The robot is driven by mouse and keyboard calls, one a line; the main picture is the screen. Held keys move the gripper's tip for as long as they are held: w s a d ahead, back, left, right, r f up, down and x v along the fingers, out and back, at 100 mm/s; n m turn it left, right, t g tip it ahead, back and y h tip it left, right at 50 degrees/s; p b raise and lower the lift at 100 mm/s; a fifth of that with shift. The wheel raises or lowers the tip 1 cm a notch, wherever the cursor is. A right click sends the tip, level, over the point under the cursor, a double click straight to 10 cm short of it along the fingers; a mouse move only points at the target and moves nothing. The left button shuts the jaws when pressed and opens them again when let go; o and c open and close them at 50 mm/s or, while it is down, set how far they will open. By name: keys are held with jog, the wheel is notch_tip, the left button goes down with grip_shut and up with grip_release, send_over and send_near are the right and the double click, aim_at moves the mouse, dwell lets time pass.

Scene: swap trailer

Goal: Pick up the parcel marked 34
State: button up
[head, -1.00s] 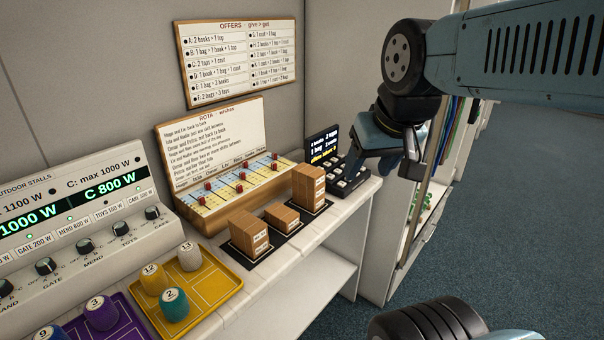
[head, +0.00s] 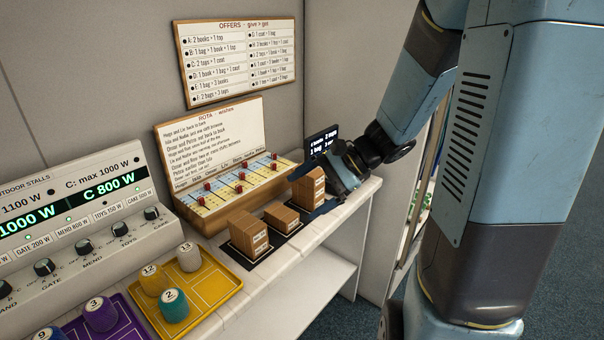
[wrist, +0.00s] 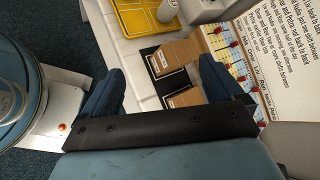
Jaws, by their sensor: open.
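Three brown parcels with small white labels stand on dark mats on the white shelf: a left parcel (head: 249,236), a low middle parcel (head: 282,218) and a tall right parcel (head: 309,187). The labels are too small to read, so I cannot tell which is marked 34. My gripper (head: 322,192) is open, low at the right side of the tall parcel. I cannot tell whether it touches it. In the wrist view my gripper (wrist: 161,75) has its fingers wide apart; two parcels show beyond it, and its palm hides what lies close in.
A slotted rota board (head: 240,185) stands behind the parcels, and a small dark display (head: 322,143) is close behind my gripper. A yellow tray (head: 228,278) with numbered pieces lies to the left. The shelf's front strip (head: 300,248) is clear.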

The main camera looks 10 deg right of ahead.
jog(key=w+d+f+m+t+y, duration=0.35)
jog(key=w+d+m+t, duration=0.2)
jog(key=w+m, duration=0.3)
jog(key=m+t+h, duration=0.4)
jog(key=m+t, duration=0.4)
jog(key=m, duration=0.1)
send_near(308, 175)
jog(key=d, duration=0.3)
jog(key=shift+g+y, duration=0.25)
jog(key=x, duration=1.4)
jog(key=shift+w+d+f, duration=0.15)
jog(key=shift+w+d, duration=0.1)
jog(key=shift+d, duration=0.05)
jog(key=c, duration=1.1)
jog(key=shift+c, duration=0.2)
